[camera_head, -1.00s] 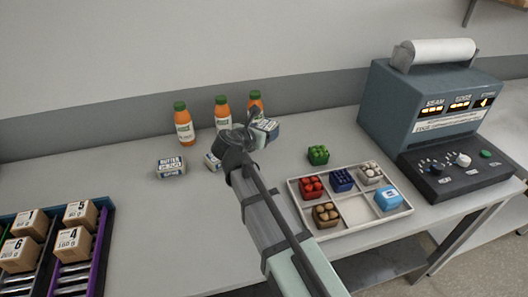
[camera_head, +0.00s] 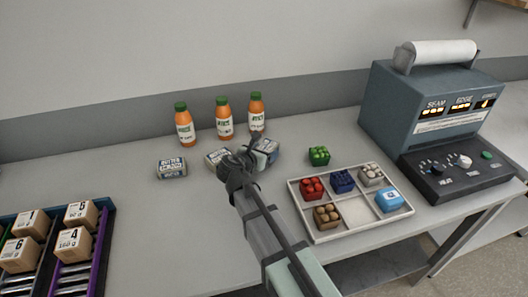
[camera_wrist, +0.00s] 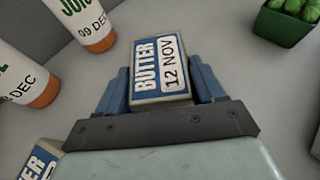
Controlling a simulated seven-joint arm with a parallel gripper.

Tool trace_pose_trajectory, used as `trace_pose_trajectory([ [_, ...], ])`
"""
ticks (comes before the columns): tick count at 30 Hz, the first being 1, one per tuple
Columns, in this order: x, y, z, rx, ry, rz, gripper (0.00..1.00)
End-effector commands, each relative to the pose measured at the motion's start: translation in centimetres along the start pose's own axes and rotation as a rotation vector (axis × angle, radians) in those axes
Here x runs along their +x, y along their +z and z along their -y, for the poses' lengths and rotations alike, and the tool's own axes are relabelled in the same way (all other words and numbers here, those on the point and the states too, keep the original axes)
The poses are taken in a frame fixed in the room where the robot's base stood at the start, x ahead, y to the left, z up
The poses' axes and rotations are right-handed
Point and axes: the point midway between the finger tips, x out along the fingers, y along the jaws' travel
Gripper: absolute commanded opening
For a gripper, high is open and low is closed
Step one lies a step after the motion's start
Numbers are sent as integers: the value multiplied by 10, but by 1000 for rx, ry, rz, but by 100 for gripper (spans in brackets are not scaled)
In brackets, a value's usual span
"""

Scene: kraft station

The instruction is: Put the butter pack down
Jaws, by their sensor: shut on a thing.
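My gripper (camera_wrist: 160,88) is shut on a blue and white butter pack (camera_wrist: 160,65) labelled "12 NOV", with one blue finger on each side. In the head view the held pack (camera_head: 267,149) shows just right of my gripper (camera_head: 255,154), low over the table or on it; I cannot tell whether it touches. A second butter pack (camera_head: 214,158) lies close to the left of my gripper, partly hidden by it; its corner shows in the wrist view (camera_wrist: 38,160). A third butter pack (camera_head: 172,168) lies further left on the table.
Several juice bottles (camera_head: 224,118) stand behind the packs. A green punnet (camera_head: 318,155) stands to the right, near a divided white tray (camera_head: 362,212) of produce. A grey machine (camera_head: 430,95) is at the right, and a rack of boxes (camera_head: 100,240) at the left. The front middle table is clear.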

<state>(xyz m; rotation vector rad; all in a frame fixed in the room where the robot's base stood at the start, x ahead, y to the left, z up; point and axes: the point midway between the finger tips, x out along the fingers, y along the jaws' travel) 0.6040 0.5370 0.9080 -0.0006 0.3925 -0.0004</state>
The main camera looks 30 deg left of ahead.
Motion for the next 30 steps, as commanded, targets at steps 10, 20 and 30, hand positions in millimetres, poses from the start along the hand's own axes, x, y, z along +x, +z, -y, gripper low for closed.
trace_pose_trajectory([
  [10, 1, -2, 0, 0, 0, 0, 81],
  [20, 1, -2, 0, 0, 0, 0, 94],
  [30, -27, 0, 1, 0, 2, 0, 94],
])
